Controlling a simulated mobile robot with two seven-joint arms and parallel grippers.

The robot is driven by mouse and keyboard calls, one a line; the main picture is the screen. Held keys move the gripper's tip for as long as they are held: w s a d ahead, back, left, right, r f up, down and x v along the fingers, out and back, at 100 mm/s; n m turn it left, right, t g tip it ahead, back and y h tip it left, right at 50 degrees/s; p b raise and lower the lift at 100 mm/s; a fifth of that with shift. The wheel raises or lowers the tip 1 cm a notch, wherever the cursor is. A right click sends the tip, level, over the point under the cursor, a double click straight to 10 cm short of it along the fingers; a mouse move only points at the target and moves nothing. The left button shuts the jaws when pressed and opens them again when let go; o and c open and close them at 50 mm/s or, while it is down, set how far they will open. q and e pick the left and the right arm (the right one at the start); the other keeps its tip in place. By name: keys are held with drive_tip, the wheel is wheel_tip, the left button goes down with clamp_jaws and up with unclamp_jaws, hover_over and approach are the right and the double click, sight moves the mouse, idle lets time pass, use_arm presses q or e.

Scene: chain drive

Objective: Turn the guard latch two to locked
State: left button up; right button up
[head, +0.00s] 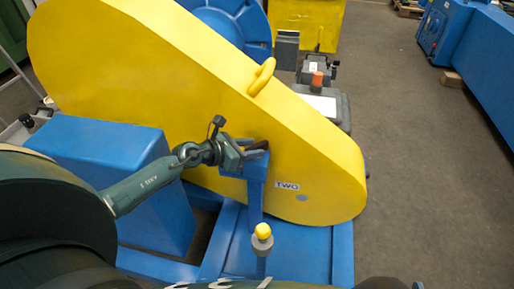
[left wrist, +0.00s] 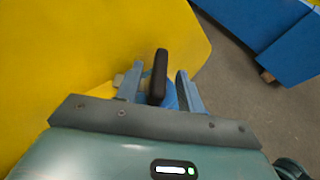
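The yellow guard (head: 150,70) fills the middle of the head view, and a small label reading TWO (head: 287,186) is on its side. Beside the label, a blue post (head: 255,195) carries the latch, whose dark handle (head: 258,146) is partly hidden by my left gripper (head: 254,152). In the left wrist view the black handle (left wrist: 158,78) stands upright between the two fingers of my left gripper (left wrist: 160,92). The fingers are apart, with a gap visible on each side of the handle.
A yellow-topped knob (head: 263,231) stands on the blue base (head: 290,250) in front of the post. A yellow lifting handle (head: 262,77) sticks up from the guard. A blue housing (head: 110,165) lies beneath my left arm. The floor (head: 420,170) at right is clear.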

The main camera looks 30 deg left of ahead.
use_arm(q)
drive_tip(key=shift+x, duration=1.25)
drive_tip(key=shift+c, duration=0.5)
clamp_jaws()
